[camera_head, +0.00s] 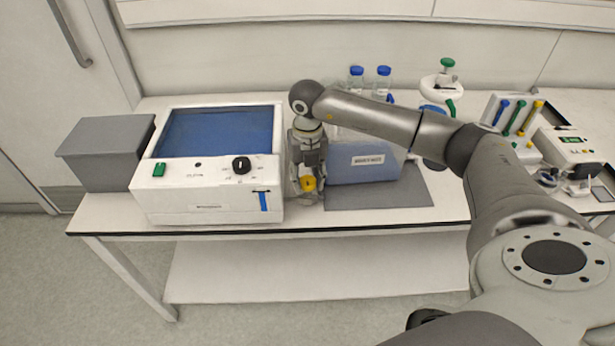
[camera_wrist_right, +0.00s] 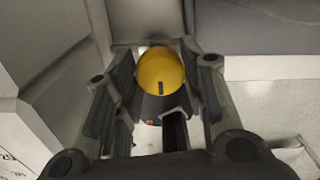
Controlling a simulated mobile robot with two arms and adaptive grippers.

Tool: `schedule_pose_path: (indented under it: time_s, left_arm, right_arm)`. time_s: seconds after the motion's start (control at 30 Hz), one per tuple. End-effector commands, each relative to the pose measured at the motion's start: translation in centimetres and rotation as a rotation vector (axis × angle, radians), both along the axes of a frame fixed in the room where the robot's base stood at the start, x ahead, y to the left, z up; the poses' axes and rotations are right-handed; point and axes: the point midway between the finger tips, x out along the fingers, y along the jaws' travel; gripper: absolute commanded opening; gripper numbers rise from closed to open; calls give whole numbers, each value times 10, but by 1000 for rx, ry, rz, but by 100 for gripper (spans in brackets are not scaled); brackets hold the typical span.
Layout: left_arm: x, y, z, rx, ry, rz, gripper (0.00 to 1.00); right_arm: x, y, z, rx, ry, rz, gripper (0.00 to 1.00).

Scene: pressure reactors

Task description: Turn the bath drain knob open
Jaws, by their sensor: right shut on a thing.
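The white water bath (camera_head: 205,205) with blue water stands at the left of the bench. A round yellow knob (camera_head: 308,184) sits low beside its right side. In the right wrist view the yellow knob (camera_wrist_right: 160,71) shows a short dark mark on its face. My right gripper (camera_head: 307,188) points down between the bath and a grey-blue labelled box, with its fingers closed around the knob; in the right wrist view the gripper (camera_wrist_right: 158,85) has fingers on both sides of it. The knob's mounting is hidden. My left gripper is out of view.
The grey-blue box (camera_head: 362,165) on a dark mat (camera_head: 405,195) stands close on the right, leaving a narrow gap. The bath's front has a black dial (camera_head: 241,165), green switch (camera_head: 159,169) and blue strip (camera_head: 263,201). A grey box (camera_head: 105,150) stands left.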

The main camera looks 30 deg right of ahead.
Motion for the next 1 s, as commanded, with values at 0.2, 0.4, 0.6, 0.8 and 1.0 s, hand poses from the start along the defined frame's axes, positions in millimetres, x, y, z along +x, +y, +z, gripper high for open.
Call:
schedule_pose_path:
  time_s: [0.2,0.4,0.6,0.8,1.0]
  left_arm:
    - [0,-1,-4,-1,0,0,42]
    - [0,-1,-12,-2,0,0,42]
    - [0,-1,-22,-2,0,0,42]
    - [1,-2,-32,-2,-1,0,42]
    - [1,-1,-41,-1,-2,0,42]
  right_arm:
    - [0,0,0,0,-1,55,14]
    - [1,0,-1,0,-2,179,14]
    - [1,0,-2,-1,-3,360,14]
    - [1,0,-2,-1,-4,551,14]
    - [1,0,-1,-1,-4,741,14]
